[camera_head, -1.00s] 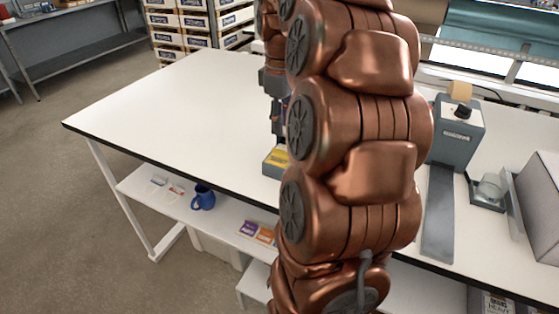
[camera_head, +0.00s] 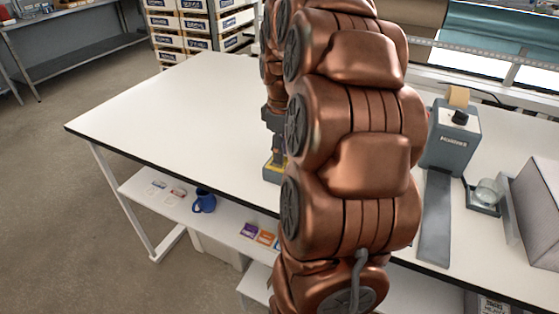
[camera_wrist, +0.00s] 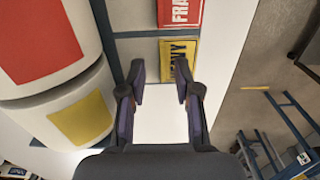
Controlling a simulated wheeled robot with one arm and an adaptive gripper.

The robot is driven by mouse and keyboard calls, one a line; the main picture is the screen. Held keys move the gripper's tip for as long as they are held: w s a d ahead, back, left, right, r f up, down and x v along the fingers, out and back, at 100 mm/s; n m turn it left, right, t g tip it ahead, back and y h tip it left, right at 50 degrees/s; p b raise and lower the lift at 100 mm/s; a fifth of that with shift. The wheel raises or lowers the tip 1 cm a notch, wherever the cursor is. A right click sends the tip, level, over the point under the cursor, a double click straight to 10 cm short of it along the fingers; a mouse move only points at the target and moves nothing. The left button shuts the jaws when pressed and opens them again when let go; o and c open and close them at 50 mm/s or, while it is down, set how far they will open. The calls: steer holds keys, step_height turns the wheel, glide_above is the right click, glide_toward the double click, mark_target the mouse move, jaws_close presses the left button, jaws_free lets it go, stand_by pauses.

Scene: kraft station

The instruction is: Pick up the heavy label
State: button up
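The heavy label is yellow with dark lettering reading "…VY" (camera_wrist: 178,58) in the wrist view, partly hidden by a fingertip. It lies in a grey-blue holder (camera_wrist: 135,47). In the head view, the grey holder (camera_head: 270,175) with a bit of yellow stands at the table's front edge, mostly hidden behind my arm. My gripper (camera_wrist: 160,80) is open, with nothing between its fingers. Its right fingertip overlaps the label in the picture; I cannot tell whether they touch.
A red "FRA…" label (camera_wrist: 180,12) lies beyond the yellow one. Large white rolls with a red patch (camera_wrist: 35,40) and a yellow patch (camera_wrist: 82,117) stand close on the left. The table's left part (camera_head: 180,100) is clear. A grey dispenser (camera_head: 452,135) stands on the right.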

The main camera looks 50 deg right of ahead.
steer(key=shift+f, duration=0.35)
jaws_close()
stand_by(0.3)
